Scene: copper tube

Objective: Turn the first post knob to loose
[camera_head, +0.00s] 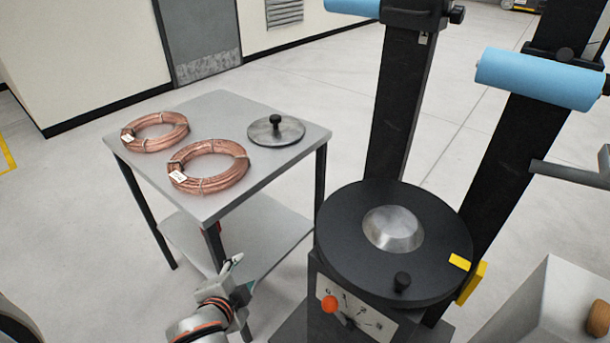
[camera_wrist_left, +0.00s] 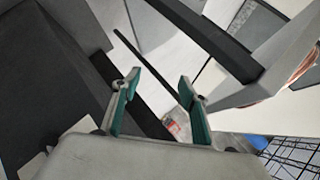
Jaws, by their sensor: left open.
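The first post (camera_head: 400,100) is a black upright behind the round black turntable. A small black knob (camera_head: 457,14) sits at the right of its clamp near the top edge of the head view. I cannot tell its setting. The second post (camera_head: 519,140) stands to its right, with a dark knob (camera_head: 565,54) by its roller. My left gripper (camera_head: 240,278) is low in the head view, left of the turntable and far below the first post's knob. Its fingers are apart and empty in the left wrist view (camera_wrist_left: 155,90). My right gripper does not show.
Blue rollers (camera_head: 538,79) stick out from the posts. A grey table (camera_head: 225,108) at left holds two copper coils (camera_head: 208,167) and a metal disc (camera_head: 276,131).

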